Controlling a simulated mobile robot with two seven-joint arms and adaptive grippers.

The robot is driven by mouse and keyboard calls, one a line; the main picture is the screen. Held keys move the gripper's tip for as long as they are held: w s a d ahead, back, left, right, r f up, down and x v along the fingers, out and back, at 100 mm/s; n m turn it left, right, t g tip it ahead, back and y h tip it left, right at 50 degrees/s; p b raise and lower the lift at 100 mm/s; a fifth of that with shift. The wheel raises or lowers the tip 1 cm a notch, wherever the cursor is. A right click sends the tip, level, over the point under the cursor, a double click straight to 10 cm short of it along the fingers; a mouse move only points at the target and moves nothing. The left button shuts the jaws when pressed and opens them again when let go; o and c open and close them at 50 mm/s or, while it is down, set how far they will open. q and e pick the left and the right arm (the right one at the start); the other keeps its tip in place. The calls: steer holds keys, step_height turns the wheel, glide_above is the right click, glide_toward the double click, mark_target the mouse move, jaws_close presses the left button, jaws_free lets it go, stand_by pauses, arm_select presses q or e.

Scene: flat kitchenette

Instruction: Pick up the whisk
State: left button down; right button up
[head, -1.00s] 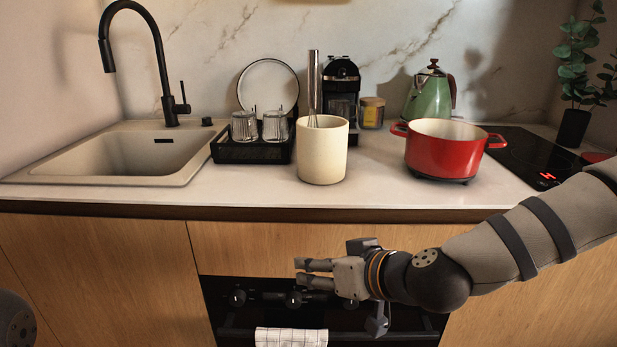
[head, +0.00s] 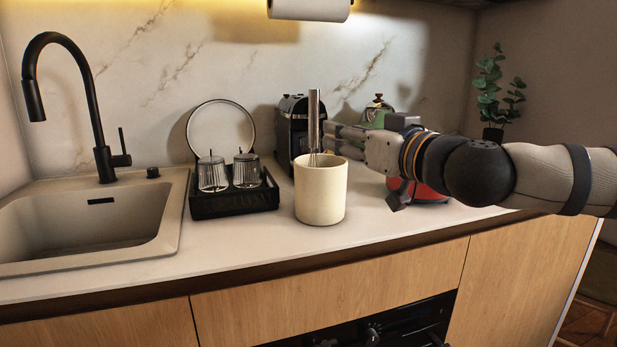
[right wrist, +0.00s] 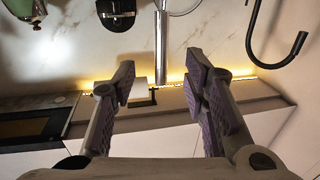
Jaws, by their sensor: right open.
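The whisk (head: 314,118) stands upright in a cream crock (head: 321,195) on the counter, its metal handle rising above the rim and its lower wires hidden inside. My right gripper (head: 328,137) is open and level above the crock's right rim, with its fingertips close beside the handle. In the right wrist view the whisk handle (right wrist: 160,48) lines up with the gap between the open fingers (right wrist: 162,78), and nothing is held. I cannot tell whether a finger touches it. My left gripper does not show.
A black rack (head: 235,203) with two glasses stands left of the crock, beside the sink (head: 85,220). A coffee machine (head: 291,130) stands behind. A red pot (head: 432,193) and green kettle (head: 376,112) are partly hidden behind my right arm. A paper roll (head: 309,9) hangs above.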

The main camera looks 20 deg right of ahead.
mark_target(317, 131)
steer(key=x, duration=0.3)
steer(key=b+x, duration=0.1)
steer(key=x, duration=0.3)
steer(key=f+x, duration=0.1)
steer(key=x, duration=0.3)
steer(key=shift+a, duration=0.1)
steer(key=shift+w+a+r, duration=0.1)
steer(key=shift+w, duration=0.1)
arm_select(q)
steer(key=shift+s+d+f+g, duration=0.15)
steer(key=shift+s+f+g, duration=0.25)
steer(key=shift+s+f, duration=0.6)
arm_select(e)
steer(key=shift+s+r, duration=0.1)
jaws_close()
